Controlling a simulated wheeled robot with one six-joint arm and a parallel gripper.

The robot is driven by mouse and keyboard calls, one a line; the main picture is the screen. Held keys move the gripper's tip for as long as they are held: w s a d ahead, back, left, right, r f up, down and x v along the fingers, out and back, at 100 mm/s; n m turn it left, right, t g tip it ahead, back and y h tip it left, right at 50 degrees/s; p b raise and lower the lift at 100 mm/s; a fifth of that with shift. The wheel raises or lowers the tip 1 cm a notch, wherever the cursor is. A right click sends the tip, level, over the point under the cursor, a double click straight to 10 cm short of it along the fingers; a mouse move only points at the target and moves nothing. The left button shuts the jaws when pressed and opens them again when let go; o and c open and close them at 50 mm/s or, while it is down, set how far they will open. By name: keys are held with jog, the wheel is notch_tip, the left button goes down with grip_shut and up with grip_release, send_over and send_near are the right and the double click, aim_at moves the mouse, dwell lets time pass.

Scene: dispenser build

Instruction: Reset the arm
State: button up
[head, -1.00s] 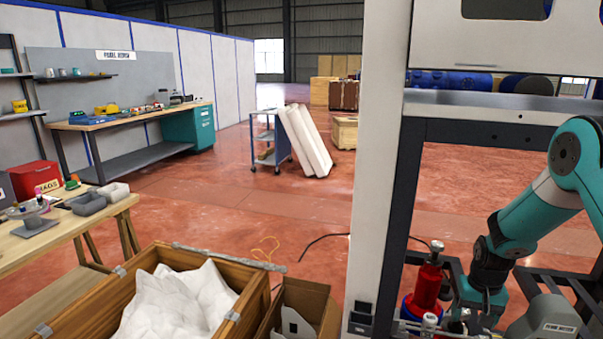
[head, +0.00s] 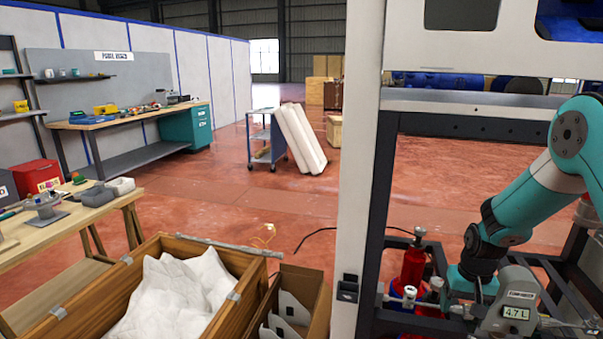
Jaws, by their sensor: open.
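My teal arm comes in from the right edge and bends down to its dark wrist joint in the lower right. My gripper (head: 474,291) is below that wrist, pointing down among the fittings, and reads as open. Its fingertips are partly hidden behind the grey gauge (head: 515,300), which has a small display. I see nothing held between the fingers, but the view there is small and cluttered. A red bottle (head: 412,268) stands just left of the gripper, apart from it.
A white upright post (head: 362,160) and dark frame surround the arm's area. A wooden crate (head: 245,262) with white packing and an open cardboard box (head: 318,300) stand left of the post. A workbench (head: 70,232) is at left.

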jog(key=s+a+r+n+y+p, duration=0.1)
jog(key=s+a+r+n+p, duration=0.1)
jog(key=s+a+r, duration=0.6)
jog(key=s+a+r+n+y+p, duration=0.15)
jog(key=a+r, duration=0.45)
jog(key=r, duration=0.6)
jog(key=s+a+r+n+p, duration=0.1)
jog(key=s+a+r+n, duration=0.1)
jog(key=s, duration=0.4)
jog(key=s+a+r+n+y, duration=0.1)
jog(key=s+a+r+n, duration=0.1)
jog(key=s+r, duration=0.3)
jog(key=s+a+r+n+p, duration=0.1)
jog(key=s+a+r+n, duration=0.1)
jog(key=s, duration=0.7)
jog(key=shift+a+r+p, duration=0.3)
jog(key=shift+a+r, duration=0.6)
jog(key=shift+w, duration=0.1)
